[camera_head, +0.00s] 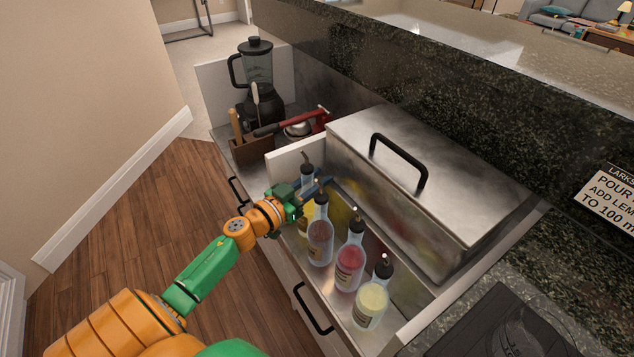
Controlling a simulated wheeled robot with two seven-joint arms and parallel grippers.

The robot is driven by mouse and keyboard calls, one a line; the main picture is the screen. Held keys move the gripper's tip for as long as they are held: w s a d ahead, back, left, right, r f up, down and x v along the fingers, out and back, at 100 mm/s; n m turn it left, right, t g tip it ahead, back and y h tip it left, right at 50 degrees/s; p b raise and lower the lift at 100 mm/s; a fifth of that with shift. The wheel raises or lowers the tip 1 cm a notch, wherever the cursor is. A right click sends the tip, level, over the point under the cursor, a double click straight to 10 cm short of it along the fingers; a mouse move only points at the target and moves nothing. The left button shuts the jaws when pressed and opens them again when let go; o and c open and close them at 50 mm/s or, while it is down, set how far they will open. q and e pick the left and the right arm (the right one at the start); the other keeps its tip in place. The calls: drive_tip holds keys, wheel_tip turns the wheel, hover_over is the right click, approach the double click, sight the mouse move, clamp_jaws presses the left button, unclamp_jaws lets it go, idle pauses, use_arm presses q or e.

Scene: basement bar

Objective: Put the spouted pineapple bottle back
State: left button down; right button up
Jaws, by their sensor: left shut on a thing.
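A spouted bottle with yellow contents, which I take to be the pineapple bottle (307,174), is at the far end of the bottle row. My left gripper (318,190) is shut around its upper part; the fingers and the bottle in front hide much of it. It looks upright and in the rail, but I cannot tell whether its base touches the bottom. Nearer me in the same row stand a brownish bottle (320,243), a red bottle (350,266) and a pale yellow bottle (371,303), all with dark spouts. My right gripper is not in view.
A steel bin with a closed lid (420,190) and black handle stands right beside the row. A white divider (290,160) rises at its far end. Beyond are a blender (258,80) and a tool caddy (250,150). A dark mat (505,325) lies at lower right.

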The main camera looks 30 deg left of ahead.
use_arm(q)
drive_tip(key=c, duration=0.6)
unclamp_jaws()
drive_tip(key=shift+s+r, duration=0.1)
drive_tip(key=shift+s, duration=0.1)
drive_tip(key=s, duration=0.4)
drive_tip(key=s+a, duration=0.1)
drive_tip(key=s, duration=0.2)
drive_tip(key=s+a, duration=0.1)
drive_tip(key=s, duration=0.3)
drive_tip(key=shift+s+r, duration=0.1)
drive_tip(key=shift+s, duration=0.2)
